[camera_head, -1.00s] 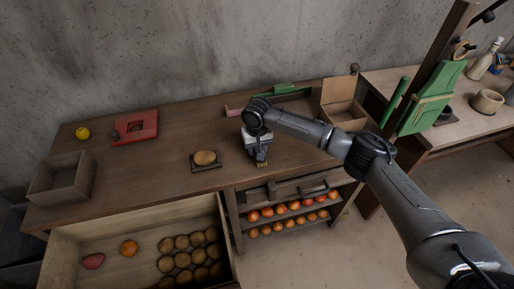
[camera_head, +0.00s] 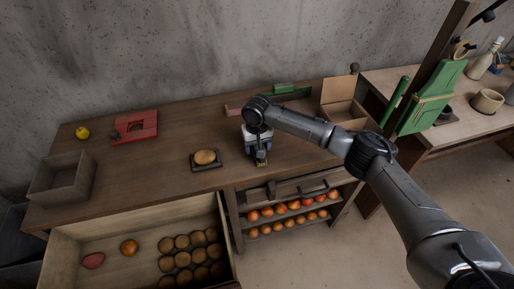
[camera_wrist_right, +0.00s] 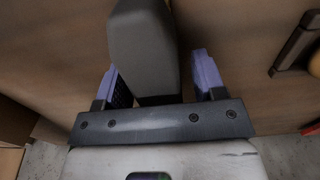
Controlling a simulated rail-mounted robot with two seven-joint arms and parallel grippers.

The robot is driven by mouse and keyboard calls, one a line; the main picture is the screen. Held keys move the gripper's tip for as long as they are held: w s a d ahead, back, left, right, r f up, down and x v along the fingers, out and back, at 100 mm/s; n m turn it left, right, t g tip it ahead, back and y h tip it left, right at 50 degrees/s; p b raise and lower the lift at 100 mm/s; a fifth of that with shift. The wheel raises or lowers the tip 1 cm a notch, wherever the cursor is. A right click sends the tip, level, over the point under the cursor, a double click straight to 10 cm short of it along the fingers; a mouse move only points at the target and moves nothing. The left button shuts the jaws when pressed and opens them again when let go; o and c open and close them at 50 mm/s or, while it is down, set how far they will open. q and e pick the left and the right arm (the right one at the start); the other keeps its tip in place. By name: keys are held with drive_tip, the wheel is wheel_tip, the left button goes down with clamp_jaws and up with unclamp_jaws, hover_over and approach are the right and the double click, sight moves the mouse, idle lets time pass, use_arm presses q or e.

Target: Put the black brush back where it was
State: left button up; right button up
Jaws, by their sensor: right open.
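A dark grey-black block-like thing (camera_wrist_right: 145,50), which looks like the black brush, lies between the two fingers of my right gripper (camera_wrist_right: 163,80) in the right wrist view. The fingers have bluish-purple pads and stand apart, with a gap on each side of it. The hand hides most of the brush there. My left gripper is not in view.
A small dark tray with a potato (camera_head: 205,157) is just left of the gripper. A red device (camera_head: 136,126), a yellow fruit (camera_head: 82,133) and a wooden box (camera_head: 62,181) are farther left. An open box (camera_head: 343,112) stands right. An open drawer (camera_head: 80,238) juts out in front.

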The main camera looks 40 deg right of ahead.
wheel_tip(320, 180, up, 10)
drive_tip(key=shift+r, duration=0.65)
